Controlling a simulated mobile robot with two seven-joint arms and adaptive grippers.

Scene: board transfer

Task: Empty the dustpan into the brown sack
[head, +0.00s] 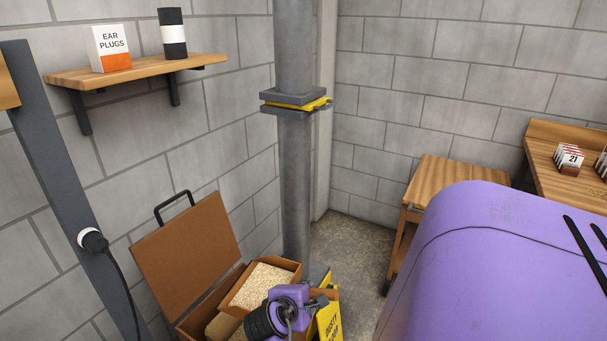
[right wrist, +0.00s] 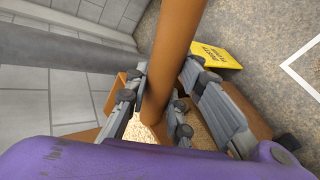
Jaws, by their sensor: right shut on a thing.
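My right gripper (head: 312,303) is low in the middle of the head view, partly hidden by its own purple wrist. In the right wrist view, its grey fingers (right wrist: 158,100) are shut on a thick brown bar (right wrist: 175,35), which looks like a handle. An open brown tray (head: 296,264), likely the dustpan, holds pale granules (head: 265,281) just behind the gripper. Pale granules also show below the fingers in the right wrist view (right wrist: 140,132). A tan shape (head: 222,326), possibly the sack, is partly cut off beside the tray. My left gripper is not seen.
A brown board (head: 190,250) with a black handle leans upright left of the tray. A grey column (head: 296,170) stands behind it. A yellow sign (head: 330,318) stands right of the gripper. A wooden stand (head: 455,172) and clear floor (head: 345,240) lie beyond.

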